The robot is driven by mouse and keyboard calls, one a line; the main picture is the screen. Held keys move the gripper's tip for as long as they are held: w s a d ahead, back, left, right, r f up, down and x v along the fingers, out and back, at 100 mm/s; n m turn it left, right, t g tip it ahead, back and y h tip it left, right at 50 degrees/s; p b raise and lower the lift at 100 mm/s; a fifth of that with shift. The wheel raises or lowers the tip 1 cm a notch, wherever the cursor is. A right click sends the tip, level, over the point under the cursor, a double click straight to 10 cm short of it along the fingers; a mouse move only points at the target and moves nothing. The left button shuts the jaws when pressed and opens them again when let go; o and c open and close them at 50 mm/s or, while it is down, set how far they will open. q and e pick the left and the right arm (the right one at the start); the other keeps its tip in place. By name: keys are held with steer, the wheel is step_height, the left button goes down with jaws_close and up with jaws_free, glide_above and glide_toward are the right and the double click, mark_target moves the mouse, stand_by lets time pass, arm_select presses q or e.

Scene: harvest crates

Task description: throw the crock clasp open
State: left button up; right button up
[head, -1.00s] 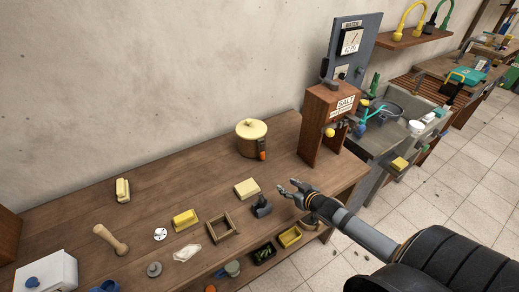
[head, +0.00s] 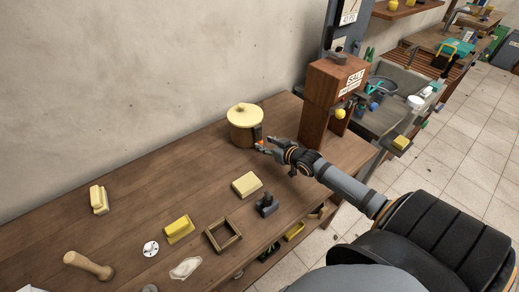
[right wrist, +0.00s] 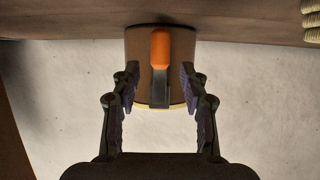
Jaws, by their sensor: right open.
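The crock (head: 243,131), brown with a pale yellow lid (head: 244,114), stands on the wooden bench near the wall. Its clasp, a dark strip with an orange tab (head: 260,144), is on the side facing my right gripper (head: 266,147). In the right wrist view the orange tab (right wrist: 160,48) and dark strip (right wrist: 159,90) lie between the two fingers (right wrist: 158,88). The fingers are open, one on each side of the clasp, and do not visibly grip it. The clasp lies flat against the crock wall (right wrist: 138,60). My left gripper is not in view.
The wooden salt dispenser (head: 333,95) stands right of the crock, close to my right arm. Butter-coloured blocks (head: 246,184), a wooden frame (head: 223,235) and a dark tool (head: 266,204) lie nearer.

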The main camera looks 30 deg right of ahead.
mark_target(262, 142)
steer(key=x, duration=0.3)
steer(key=shift+b, duration=0.4)
steer(key=shift+w+f, duration=0.15)
steer(key=shift+w, duration=0.4)
steer(key=c, duration=0.7)
steer(key=shift+c, duration=1.1)
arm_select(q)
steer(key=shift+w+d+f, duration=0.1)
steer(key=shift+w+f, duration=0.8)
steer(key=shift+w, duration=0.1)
arm_select(e)
jaws_close()
